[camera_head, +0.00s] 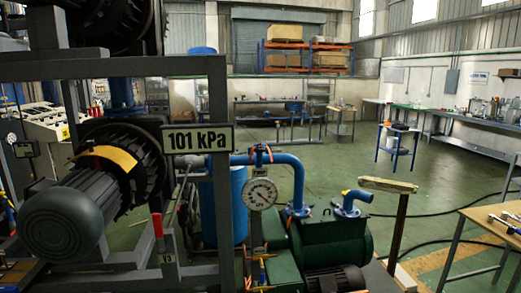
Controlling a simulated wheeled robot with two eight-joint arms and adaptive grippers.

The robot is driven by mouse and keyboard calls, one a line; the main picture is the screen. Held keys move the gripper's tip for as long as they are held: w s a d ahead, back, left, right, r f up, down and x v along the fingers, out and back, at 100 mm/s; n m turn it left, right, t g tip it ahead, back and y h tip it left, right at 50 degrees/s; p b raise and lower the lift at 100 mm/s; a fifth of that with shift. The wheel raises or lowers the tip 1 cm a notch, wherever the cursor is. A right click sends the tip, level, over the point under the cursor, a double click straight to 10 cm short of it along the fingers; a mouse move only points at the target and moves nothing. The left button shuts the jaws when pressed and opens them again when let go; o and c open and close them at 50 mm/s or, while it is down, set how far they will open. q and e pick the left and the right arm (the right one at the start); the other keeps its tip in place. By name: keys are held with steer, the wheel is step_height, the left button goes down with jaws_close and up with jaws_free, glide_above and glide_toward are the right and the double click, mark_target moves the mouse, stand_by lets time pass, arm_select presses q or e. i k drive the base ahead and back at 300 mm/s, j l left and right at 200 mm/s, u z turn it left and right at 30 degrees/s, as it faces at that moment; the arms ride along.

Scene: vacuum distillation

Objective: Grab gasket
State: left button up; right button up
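No part of either gripper shows in the head view. I cannot make out a gasket for certain. A blue pipe (297,178) runs from the left and bends down to a flange on the green pump (333,243). A separate short blue elbow (351,199) stands on top of the pump, with a yellow end. Small orange bits show around the pipe joints, too small to identify. A round pressure gauge (260,194) is below the pipe, and a sign (198,138) reads 101 kPa.
A wooden table (470,237) with metal tools (507,222) is at the right edge. A narrow post with a flat top (388,185) stands between pump and table. A grey frame and motor (62,215) fill the left. Green floor beyond is mostly open, crossed by dark hoses.

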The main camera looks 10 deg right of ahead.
mark_target(262, 148)
steer(key=i+l+z, duration=0.15)
steer(key=i+l, duration=0.3)
steer(key=l, duration=0.25)
steer(key=i+l+z, duration=0.15)
steer(key=i+l, duration=0.35)
steer(key=l, duration=0.15)
